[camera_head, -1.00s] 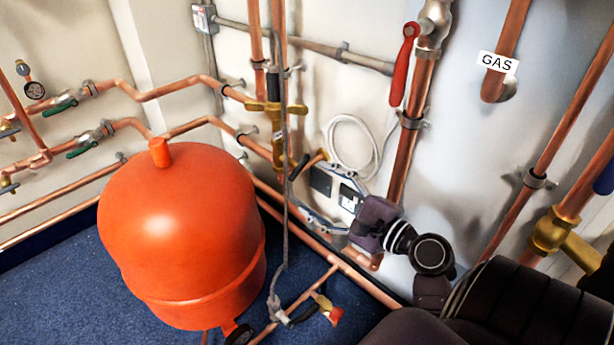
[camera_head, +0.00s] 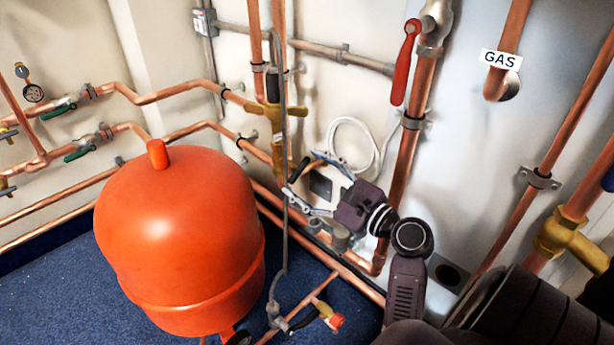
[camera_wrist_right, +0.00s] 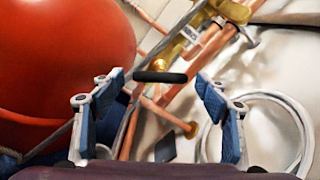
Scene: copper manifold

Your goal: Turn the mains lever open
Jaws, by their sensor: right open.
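My right gripper (camera_head: 303,174) is open and empty, reaching left toward the brass valve (camera_head: 277,150) beside the orange tank. A short black lever (camera_head: 299,169) lies near its fingertips. In the right wrist view the black lever (camera_wrist_right: 160,77) shows between the two blue-padded fingers, apparently just beyond the tips, with clear space at both sides. A brass valve body (camera_wrist_right: 200,30) is above it. A red lever (camera_head: 402,70) hangs down along a thick copper pipe at upper right, away from the gripper. Which lever is the mains one is not labelled. My left gripper is out of view.
The large orange tank (camera_head: 180,235) stands left of the gripper. A grey hose (camera_head: 284,230) hangs close to the fingertips. Copper pipes run along both walls.

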